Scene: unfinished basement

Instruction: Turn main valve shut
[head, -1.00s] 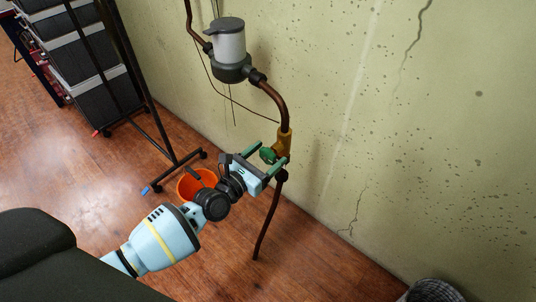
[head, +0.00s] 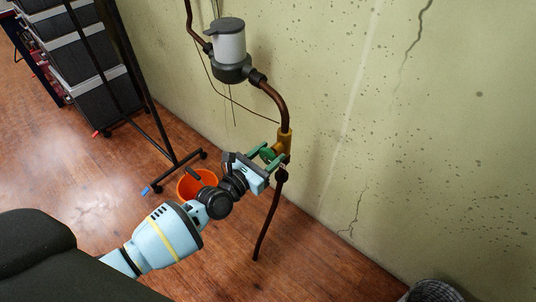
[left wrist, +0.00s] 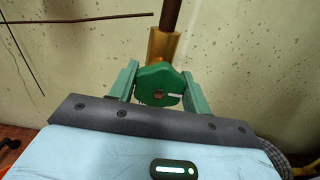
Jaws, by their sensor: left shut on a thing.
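The main valve has a brass body (head: 285,143) on a thin copper-brown pipe by the wall, with a green handle (head: 267,154) facing my arm. My left gripper (head: 273,154) is shut on the green handle, one green finger on each side. In the left wrist view the handle (left wrist: 160,84) is a faceted green knob with a pale mark on its face, between the two fingers (left wrist: 160,88). The brass body (left wrist: 162,45) rises behind it. My right gripper is not in view.
A grey and white cylindrical unit (head: 230,50) sits on the pipe above. An orange bucket (head: 197,184) stands on the floor behind my left wrist. A black rack frame (head: 150,130) is at the left. A mesh bin (head: 430,290) stands at the bottom right.

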